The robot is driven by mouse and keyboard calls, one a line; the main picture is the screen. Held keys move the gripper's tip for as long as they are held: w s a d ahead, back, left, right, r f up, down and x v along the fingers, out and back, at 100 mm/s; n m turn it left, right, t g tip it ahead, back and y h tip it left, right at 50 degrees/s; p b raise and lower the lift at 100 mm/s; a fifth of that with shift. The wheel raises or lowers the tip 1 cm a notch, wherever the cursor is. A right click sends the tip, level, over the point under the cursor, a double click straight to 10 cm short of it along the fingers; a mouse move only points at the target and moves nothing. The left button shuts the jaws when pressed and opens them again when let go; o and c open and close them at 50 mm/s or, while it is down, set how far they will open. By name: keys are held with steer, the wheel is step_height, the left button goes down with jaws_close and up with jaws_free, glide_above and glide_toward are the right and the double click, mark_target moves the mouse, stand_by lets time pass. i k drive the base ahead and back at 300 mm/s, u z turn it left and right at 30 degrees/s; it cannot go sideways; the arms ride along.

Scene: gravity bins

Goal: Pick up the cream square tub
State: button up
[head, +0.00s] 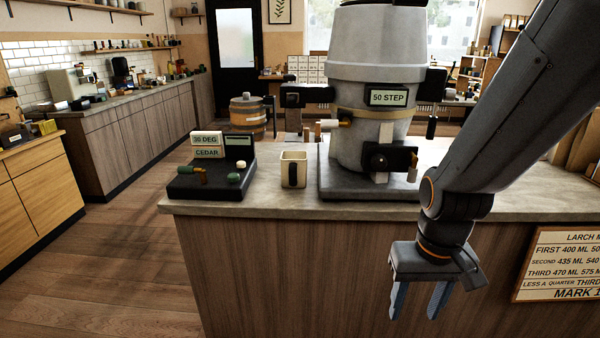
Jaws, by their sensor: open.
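A cream square tub (293,169) stands upright on the counter top, between a black device on its left and the large grey dispenser on its right. A dark upright strip shows on its front face. My gripper (418,300) hangs in front of the counter's front panel, below the counter top and to the right of the tub. Its two blue-grey fingers point down, apart, with nothing between them. The tub is clear of the gripper.
The grey dispenser (374,80) labelled 50 STEP stands on a dark base close to the tub's right. A black device (212,185) with 30 DEG and CEDAR signs sits left. The counter (262,207) has bare room at its front edge. A sign board (560,265) hangs on the front panel.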

mark_target(294, 162)
steer(key=u, duration=0.5)
steer(key=i, duration=0.9)
steer(key=z, duration=0.45)
